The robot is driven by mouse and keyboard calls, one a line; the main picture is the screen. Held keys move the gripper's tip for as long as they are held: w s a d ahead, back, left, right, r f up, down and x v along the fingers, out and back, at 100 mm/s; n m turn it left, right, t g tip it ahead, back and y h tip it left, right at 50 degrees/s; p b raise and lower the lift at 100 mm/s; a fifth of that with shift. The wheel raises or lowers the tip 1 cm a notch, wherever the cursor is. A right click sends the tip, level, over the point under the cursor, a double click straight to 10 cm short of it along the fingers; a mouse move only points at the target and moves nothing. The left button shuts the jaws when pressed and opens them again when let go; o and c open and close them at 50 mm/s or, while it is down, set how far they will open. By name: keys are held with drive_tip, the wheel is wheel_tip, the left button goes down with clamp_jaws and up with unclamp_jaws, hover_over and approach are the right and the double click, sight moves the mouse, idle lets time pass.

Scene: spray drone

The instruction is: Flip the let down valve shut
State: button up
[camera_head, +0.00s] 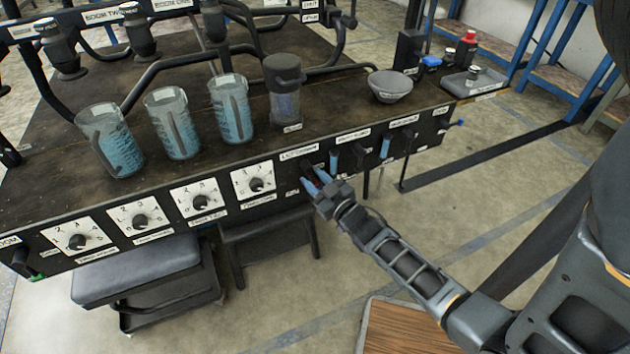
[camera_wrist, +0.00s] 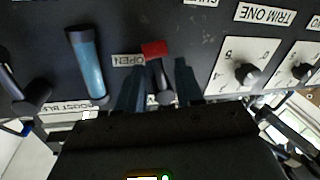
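My gripper (camera_wrist: 160,76) has one finger on each side of this lever, with the fingers apart. I cannot tell whether either finger touches it. In the head view my gripper (camera_head: 316,180) reaches the panel just right of the rightmost dial and largely hides the lever.
A dial (camera_head: 257,184) is left of my gripper. Beakers (camera_head: 232,110) and a bowl (camera_head: 390,88) stand on top.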

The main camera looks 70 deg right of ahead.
drive_tip(key=shift+c, duration=0.3)
clamp_jaws()
drive_tip(key=shift+w+a+f+m+b, duration=0.2)
drive_tip(key=shift+m+b, duration=0.25)
drive_tip(key=shift+m, duration=0.25)
drive_tip(key=shift+w+a+r+m, duration=0.1)
drive_tip(key=shift+w+m, duration=0.05)
drive_tip(key=shift+m, duration=0.75)
